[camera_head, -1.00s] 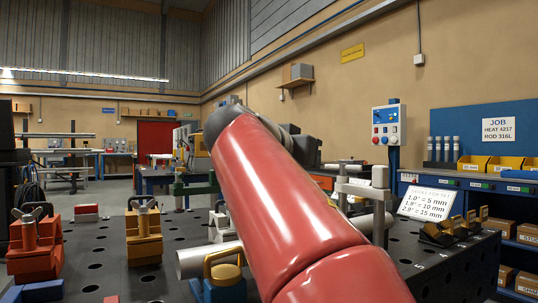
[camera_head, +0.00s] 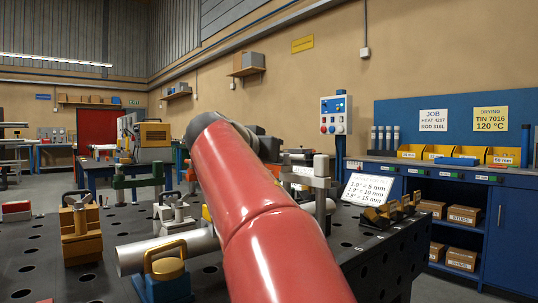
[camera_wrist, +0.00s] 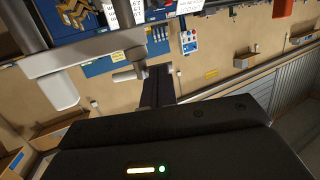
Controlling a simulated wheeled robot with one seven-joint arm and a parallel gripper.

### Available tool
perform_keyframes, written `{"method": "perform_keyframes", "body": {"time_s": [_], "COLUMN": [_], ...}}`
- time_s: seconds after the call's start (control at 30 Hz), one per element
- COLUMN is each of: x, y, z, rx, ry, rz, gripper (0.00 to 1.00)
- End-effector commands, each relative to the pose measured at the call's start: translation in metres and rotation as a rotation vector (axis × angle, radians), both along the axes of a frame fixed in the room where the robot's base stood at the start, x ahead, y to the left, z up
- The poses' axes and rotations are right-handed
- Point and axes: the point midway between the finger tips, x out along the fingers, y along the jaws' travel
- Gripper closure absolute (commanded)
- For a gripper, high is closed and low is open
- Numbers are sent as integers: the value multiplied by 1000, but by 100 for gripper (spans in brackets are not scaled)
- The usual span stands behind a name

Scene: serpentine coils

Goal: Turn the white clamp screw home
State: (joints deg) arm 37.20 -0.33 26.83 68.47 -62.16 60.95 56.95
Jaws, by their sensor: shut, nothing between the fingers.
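The white clamp (camera_head: 321,167) stands on the dark welding table at the middle right, partly behind my red arm. Its grey cross-handle (camera_head: 298,156) shows just right of my dark wrist. In the wrist view, which is roughly upside down, the pale clamp arm (camera_wrist: 85,52) crosses the upper left, and a grey bar handle (camera_wrist: 128,76) sits at its end. My gripper (camera_wrist: 158,70) is shut and empty, its dark fingers close beside that handle; I cannot tell whether they touch. In the head view my arm hides the fingers.
A grey pipe (camera_head: 160,250) lies across the table. Orange (camera_head: 80,238), green (camera_head: 138,183) and blue (camera_head: 167,285) clamps or fixtures stand around it. A sign with turn figures (camera_head: 367,190) stands to the right, beside several small dark-and-yellow blocks (camera_head: 385,213). A blue workbench stands beyond.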

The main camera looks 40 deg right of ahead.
Motion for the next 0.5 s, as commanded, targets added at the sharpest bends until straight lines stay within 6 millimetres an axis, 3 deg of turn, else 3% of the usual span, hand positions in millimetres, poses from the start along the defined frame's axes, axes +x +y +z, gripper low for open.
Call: {"method": "perform_keyframes", "body": {"time_s": [0.3, 0.5], "x": [16, 18], "y": [-10, -13], "z": [1, -2], "rx": [1, -1], "ry": [5, 0], "rz": [-244, -265], "gripper": [100, 100]}}
